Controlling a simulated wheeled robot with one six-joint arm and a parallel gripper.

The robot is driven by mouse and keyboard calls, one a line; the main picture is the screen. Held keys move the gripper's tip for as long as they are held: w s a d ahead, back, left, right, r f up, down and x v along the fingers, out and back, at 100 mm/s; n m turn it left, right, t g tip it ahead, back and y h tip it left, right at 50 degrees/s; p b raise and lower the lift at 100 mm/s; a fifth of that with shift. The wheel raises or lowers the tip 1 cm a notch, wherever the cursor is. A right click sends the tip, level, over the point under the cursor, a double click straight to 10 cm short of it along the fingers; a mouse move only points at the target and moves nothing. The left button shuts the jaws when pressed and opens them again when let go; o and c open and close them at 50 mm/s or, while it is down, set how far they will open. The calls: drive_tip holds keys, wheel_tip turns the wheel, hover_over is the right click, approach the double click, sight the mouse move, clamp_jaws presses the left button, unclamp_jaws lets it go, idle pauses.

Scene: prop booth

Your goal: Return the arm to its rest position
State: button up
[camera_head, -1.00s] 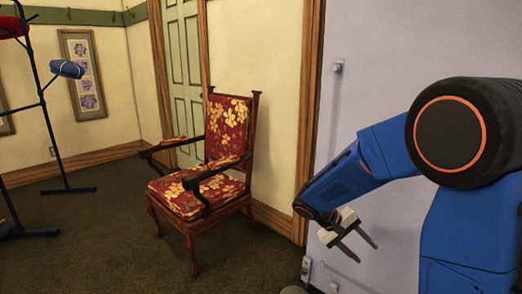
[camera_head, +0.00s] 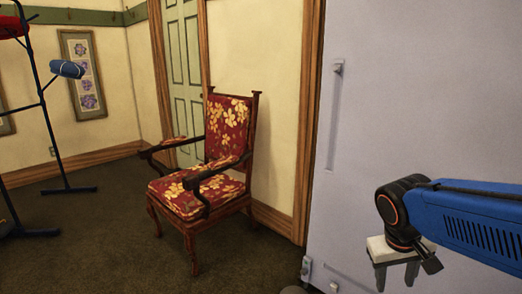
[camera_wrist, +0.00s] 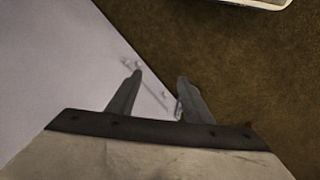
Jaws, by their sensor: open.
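My gripper (camera_head: 396,276) is at the lower right of the head view, with its fingers pointing down in front of the pale grey panel. In the wrist view my gripper (camera_wrist: 158,95) shows two dark fingers spread apart with nothing between them. My blue arm reaches in from the right edge of the head view.
A pale grey panel (camera_head: 430,90) with metal fittings stands behind my gripper. A red floral armchair (camera_head: 228,135) stands left of it by the wall. A dark stand (camera_head: 47,120) holding a blue item is at the far left. Brown carpet (camera_head: 110,240) lies open in front.

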drive_tip(key=s+a+r+t+y, duration=0.1)
drive_tip(key=s+a+t+y, duration=0.1)
drive_tip(key=s, duration=0.5)
drive_tip(key=shift+s+a+r+t+y, duration=0.25)
drive_tip(key=shift+a+r+t+y, duration=0.1)
drive_tip(key=shift+a+t, duration=0.2)
drive_tip(key=shift+c, duration=0.7)
